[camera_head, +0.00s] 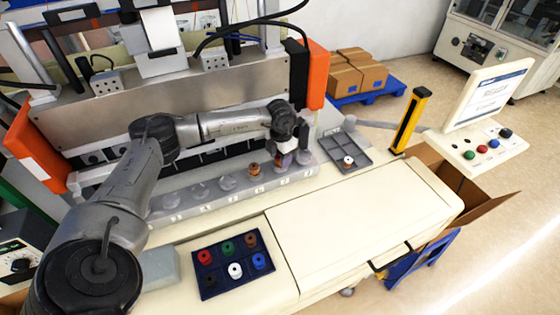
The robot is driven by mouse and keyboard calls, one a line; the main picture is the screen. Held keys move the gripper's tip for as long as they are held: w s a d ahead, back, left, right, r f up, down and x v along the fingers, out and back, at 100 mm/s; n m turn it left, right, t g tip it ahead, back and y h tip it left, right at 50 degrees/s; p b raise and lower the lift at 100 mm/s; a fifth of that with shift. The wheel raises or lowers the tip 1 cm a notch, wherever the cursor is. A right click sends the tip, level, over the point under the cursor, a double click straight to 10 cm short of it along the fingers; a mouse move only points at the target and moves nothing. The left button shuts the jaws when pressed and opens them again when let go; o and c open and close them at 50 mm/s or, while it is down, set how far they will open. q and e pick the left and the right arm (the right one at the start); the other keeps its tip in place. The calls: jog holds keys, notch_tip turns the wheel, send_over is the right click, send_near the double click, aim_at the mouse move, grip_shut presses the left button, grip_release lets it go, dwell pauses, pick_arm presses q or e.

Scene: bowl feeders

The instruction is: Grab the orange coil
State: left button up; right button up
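An orange-brown coil (254,169) sits on the row of round bowls (228,184) on the grey feeder strip. Another brownish coil (250,240) lies in the dark blue tray (218,242) at its back right. My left gripper (286,153) is over the right part of the feeder strip, just right of the coil on the strip and apart from it. Its fingers are small and dark, and something brownish shows at their tips, so I cannot tell whether they hold anything. My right gripper is not in view.
The blue tray also holds red, green, black, white and blue coils. A grey divided tray (346,151) with a white coil (348,161) stands to the right. A yellow-black post (410,120) stands beyond it. The cream tabletop (355,220) is clear.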

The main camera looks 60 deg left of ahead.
pick_arm(q)
jog(key=c, duration=0.6)
jog(key=shift+r, duration=0.15)
